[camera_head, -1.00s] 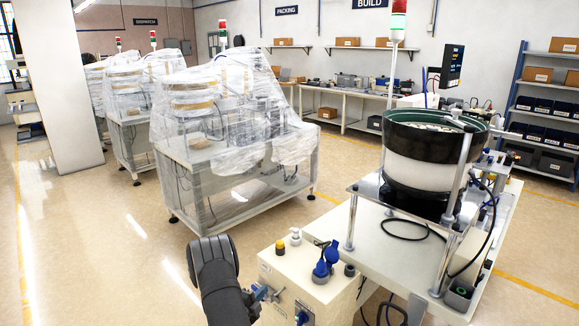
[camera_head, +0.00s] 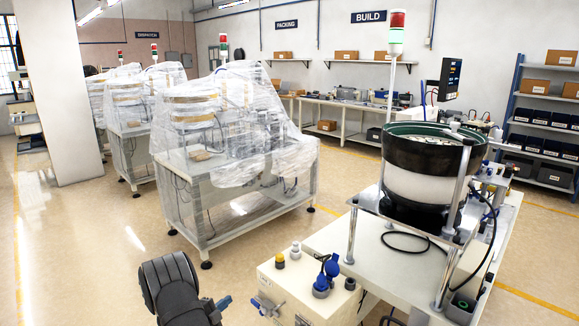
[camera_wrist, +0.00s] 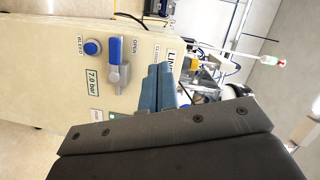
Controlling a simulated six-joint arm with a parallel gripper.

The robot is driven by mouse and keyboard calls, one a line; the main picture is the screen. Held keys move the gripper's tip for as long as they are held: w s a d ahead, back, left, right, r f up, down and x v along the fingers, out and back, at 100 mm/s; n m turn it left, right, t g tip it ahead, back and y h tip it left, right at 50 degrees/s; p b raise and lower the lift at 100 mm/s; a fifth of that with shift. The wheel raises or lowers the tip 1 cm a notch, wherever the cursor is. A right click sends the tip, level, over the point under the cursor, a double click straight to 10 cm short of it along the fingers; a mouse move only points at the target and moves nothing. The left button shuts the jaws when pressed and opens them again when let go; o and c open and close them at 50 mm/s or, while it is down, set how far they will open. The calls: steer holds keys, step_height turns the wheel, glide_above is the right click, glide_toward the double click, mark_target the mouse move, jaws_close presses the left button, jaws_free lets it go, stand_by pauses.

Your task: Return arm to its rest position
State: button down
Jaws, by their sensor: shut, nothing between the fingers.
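My black arm end shows at the bottom of the head view, with my gripper (camera_head: 225,302) to the left of the cream control box (camera_head: 290,285). Its blue fingers are together and empty, and a gap shows between them and the box. In the wrist view my gripper (camera_wrist: 158,84) is in front of the box's labelled panel (camera_wrist: 60,75). A blue-handled valve lever (camera_wrist: 115,50) is on that panel, beside the word OPEN. A blue BLEED button (camera_wrist: 92,47) and a 7.0 bar label are near it.
A machine bench with a large dark bowl feeder (camera_head: 427,150) stands to the right of the box. A plastic-wrapped machine (camera_head: 235,150) stands behind my arm. Open floor (camera_head: 90,260) lies to the left.

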mark_target(260, 305)
steer(key=w+d+f, duration=0.2)
steer(key=w+d, duration=0.3)
steer(key=d, duration=0.1)
steer(key=shift+m, duration=0.6)
steer(key=s+d, duration=0.1)
steer(key=d, duration=0.1)
steer(key=s+d, duration=0.1)
steer(key=d, duration=0.1)
steer(key=s+d+f, duration=0.1)
steer(key=d, duration=0.1)
steer(key=shift+s+f, duration=0.1)
steer(key=shift+s, duration=0.05)
